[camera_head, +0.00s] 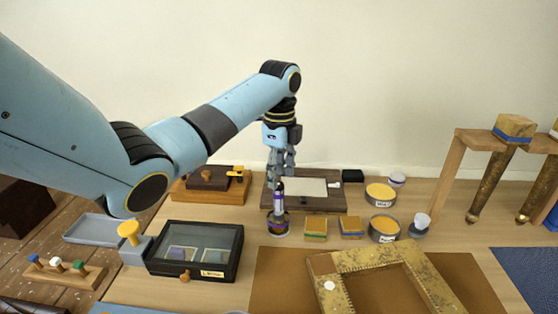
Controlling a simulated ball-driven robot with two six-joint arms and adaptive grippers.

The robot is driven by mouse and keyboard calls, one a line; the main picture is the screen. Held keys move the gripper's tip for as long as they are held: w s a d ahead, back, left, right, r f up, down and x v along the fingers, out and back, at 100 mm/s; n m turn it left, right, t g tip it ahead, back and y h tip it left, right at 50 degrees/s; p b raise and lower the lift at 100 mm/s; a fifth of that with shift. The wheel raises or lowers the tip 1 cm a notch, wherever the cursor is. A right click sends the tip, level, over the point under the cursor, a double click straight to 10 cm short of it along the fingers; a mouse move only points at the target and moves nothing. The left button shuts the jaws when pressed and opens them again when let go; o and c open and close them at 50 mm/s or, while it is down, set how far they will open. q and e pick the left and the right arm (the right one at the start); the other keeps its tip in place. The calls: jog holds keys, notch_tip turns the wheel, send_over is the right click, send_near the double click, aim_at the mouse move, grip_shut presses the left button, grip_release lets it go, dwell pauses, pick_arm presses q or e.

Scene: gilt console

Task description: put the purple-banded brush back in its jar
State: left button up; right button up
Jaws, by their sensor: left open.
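The purple-banded brush (278,197) stands upright with its lower end in a small dark jar (278,226). The jar also carries a purplish band. My left gripper (281,167) points straight down just above the brush's dark top, with its fingers open. Whether the fingers touch the brush tip cannot be told. My right gripper is not in view.
A dark board with a pale sheet (313,187) lies right behind the jar. Sponge-like blocks (316,228) and round tins (384,229) stand to the right. A glass-lidded case (197,250) is at left. A gilt frame (385,277) lies in front.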

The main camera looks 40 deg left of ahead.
pick_arm(q)
jog(key=shift+r, duration=2.05)
jog(key=shift+f, duration=0.1)
